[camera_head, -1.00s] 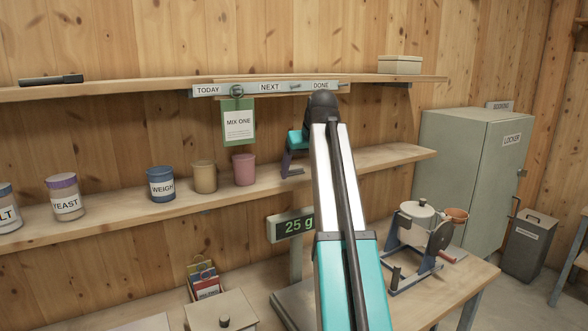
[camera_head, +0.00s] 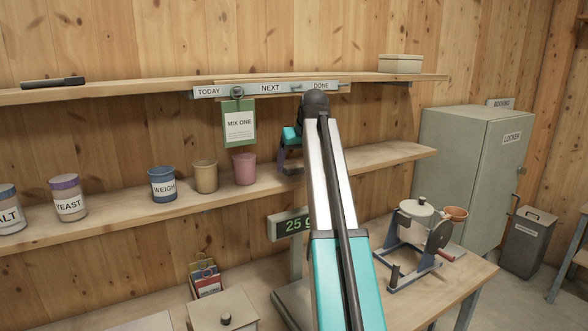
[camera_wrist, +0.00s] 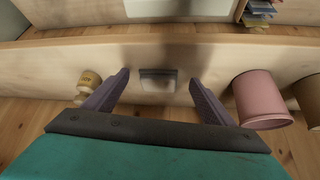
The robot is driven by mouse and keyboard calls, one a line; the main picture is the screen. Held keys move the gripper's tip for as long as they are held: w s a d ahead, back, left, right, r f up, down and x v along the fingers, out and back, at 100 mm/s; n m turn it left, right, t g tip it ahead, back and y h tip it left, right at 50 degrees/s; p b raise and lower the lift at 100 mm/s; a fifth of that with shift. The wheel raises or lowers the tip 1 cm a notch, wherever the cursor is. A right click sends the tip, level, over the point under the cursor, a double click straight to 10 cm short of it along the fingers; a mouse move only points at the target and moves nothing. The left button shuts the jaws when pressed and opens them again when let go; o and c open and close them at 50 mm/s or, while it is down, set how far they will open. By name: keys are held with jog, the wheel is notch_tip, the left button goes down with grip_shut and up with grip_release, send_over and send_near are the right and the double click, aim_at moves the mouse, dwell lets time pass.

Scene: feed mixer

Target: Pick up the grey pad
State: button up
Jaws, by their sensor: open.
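The grey pad (camera_wrist: 158,80) is a small, flat, square piece lying on the wooden shelf in the wrist view. My gripper (camera_wrist: 158,92) is open, one finger at each side of the pad in that picture, with the pad between them. I cannot tell how high the fingers are above it. In the head view my gripper (camera_head: 289,158) is just above the middle shelf, right of the pink cup. The pad cannot be made out there.
A pink cup (camera_wrist: 262,98) stands close to the right finger in the wrist view. A small tan object (camera_wrist: 88,86) is close to the left finger. The middle shelf (camera_head: 375,161) is clear farther right. The upper shelf (camera_head: 130,88) runs above.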

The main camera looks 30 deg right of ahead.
aim_at(293, 166)
jog(key=w, duration=0.1)
jog(key=w+p, duration=0.1)
jog(key=w, duration=0.1)
jog(key=shift+d, duration=0.4)
jog(key=shift+w+f+p, duration=0.15)
jog(key=shift+f+p, duration=0.2)
jog(key=shift+f, duration=0.15)
jog(key=c, duration=1.1)
